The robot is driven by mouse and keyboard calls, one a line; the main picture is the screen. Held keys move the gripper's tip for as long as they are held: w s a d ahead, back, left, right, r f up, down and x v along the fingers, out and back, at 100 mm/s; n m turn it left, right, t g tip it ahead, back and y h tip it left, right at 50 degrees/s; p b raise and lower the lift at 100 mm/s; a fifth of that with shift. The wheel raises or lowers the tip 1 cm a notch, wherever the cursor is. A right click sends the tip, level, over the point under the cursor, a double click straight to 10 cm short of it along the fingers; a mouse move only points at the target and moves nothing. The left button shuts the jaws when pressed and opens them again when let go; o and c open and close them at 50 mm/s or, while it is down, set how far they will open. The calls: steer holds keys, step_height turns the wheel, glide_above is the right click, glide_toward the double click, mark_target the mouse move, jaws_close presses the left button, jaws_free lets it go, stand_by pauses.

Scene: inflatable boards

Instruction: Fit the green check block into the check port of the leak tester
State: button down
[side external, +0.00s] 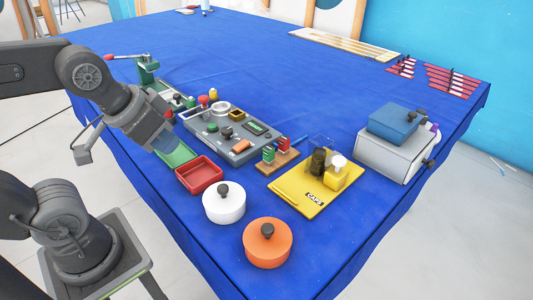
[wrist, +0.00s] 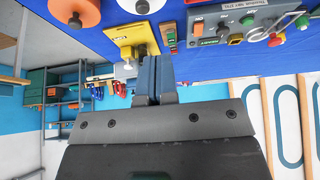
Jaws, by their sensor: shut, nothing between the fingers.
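The green check block (side external: 268,154) stands upright on a small wooden stand beside a red block (side external: 283,147). The stand also shows small in the wrist view (wrist: 171,36). The leak tester (side external: 213,142) is a grey panel on the table with knobs, a yellow-rimmed square (side external: 237,115) and a dark green rectangle (side external: 256,128). I cannot tell which feature is the check port. My gripper (side external: 164,146) is over the table's near left edge, left of the tester and away from the green block. In the wrist view its blue fingers (wrist: 157,62) are together and empty.
A red tray (side external: 200,188) and green tray (side external: 178,155) lie below my gripper. A white pot (side external: 223,215), an orange pot (side external: 267,255) and a yellow caps board (side external: 291,196) stand nearer the front. A grey box (side external: 390,157) is at right. The back of the table is mostly clear.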

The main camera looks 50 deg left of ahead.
steer(key=c, duration=1.8)
jaws_free()
steer(key=shift+c, duration=0.2)
steer(key=o, duration=1)
steer(key=w+r+m+g, duration=0.3)
steer(key=w+m, duration=0.5)
steer(key=w, duration=0.3)
steer(key=m+g, duration=0.3)
steer(key=m, duration=0.7)
glide_above(269, 148)
step_height(269, 148, down, 6)
step_height(269, 148, down, 14)
steer(key=shift+r, duration=0.2)
